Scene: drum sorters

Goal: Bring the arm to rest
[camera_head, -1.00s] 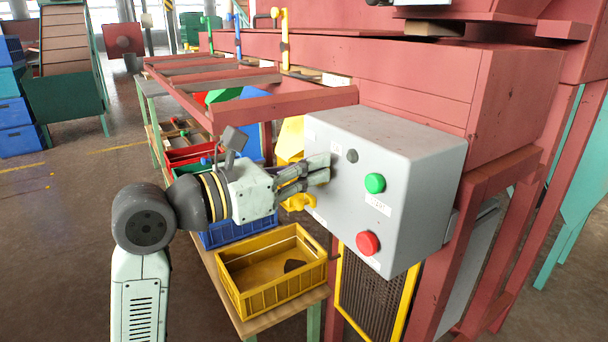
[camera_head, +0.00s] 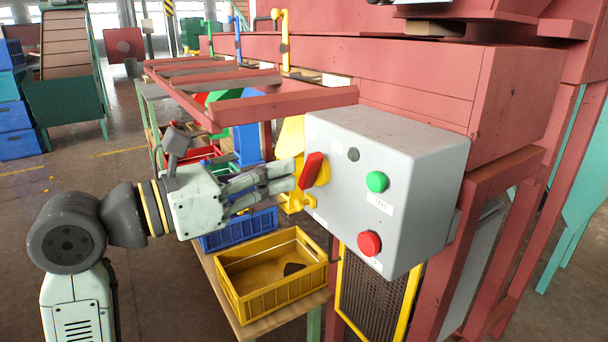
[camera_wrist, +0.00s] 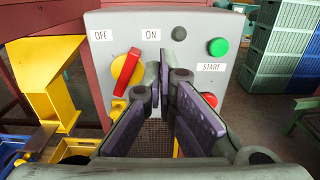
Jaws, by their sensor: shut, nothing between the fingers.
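My gripper (camera_head: 294,174) is shut and empty. In the head view its fingertips point right, just left of the grey control box (camera_head: 400,160) and close to its red rotary switch (camera_head: 312,170). In the wrist view the fingers (camera_wrist: 172,70) are together in front of the box, to the right of the red switch (camera_wrist: 126,72) on its yellow plate. The switch handle is tilted between the OFF and ON labels, its upper end toward ON. The green button (camera_head: 376,181) and red button (camera_head: 369,243) sit on the box face, apart from the fingers.
A yellow crate (camera_head: 262,310) with a dark piece inside stands on a bench below my gripper. A blue crate (camera_head: 240,232) is behind it. Red machine framing (camera_head: 420,80) rises behind the box.

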